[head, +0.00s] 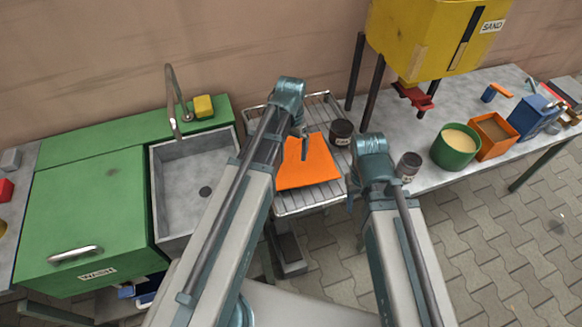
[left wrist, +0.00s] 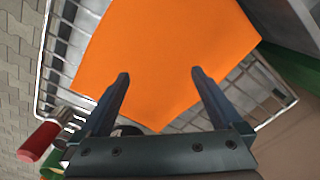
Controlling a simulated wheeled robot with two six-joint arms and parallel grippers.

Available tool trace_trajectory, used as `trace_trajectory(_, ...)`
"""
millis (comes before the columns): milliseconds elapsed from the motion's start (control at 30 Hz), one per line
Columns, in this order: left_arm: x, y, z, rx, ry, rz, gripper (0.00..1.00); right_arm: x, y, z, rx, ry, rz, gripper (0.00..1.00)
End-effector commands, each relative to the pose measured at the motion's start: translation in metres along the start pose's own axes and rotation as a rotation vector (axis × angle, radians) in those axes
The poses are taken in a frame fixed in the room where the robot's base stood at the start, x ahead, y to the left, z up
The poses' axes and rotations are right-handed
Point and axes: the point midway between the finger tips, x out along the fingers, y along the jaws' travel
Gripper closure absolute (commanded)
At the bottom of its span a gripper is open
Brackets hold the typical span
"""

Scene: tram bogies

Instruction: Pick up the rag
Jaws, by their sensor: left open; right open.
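The rag is taken to be the flat orange cloth (head: 308,165), which lies on a metal wire rack (head: 330,196) between the sink and the grey table. It also fills much of the left wrist view (left wrist: 170,55). My left gripper (head: 304,150) is open above the cloth, with its two fingers (left wrist: 158,75) apart and the orange surface showing between them. Nothing is between the fingers. My right gripper (head: 352,203) is right of the rack by the table's near edge; its fingers are mostly hidden by its own wrist.
A dark jar (head: 342,132) stands on the rack beside the cloth. A sink (head: 180,205) with a tap is to the left. On the right table are another jar (head: 409,166), a green pot (head: 455,147) and an orange box (head: 494,135), beside a yellow sand hopper (head: 430,35).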

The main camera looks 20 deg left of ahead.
Motion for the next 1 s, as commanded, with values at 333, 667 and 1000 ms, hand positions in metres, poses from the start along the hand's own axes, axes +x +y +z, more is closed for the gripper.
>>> trace_trajectory(333, 0.037, 0.000, 0.000, 0.000, 0.000, 0.000, 0.00, 0.037, -0.004, -0.002, 0.000, 0.000, 0.000, 0.50)
trace_trajectory(667, 0.036, 0.000, 0.000, 0.000, -0.001, 0.000, 0.05, 0.036, -0.004, -0.002, 0.000, 0.000, 0.000, 0.50)
trace_trajectory(1000, 0.037, 0.000, 0.000, 0.000, 0.000, 0.000, 0.35, 0.036, -0.004, -0.002, 0.000, 0.000, 0.000, 0.50)
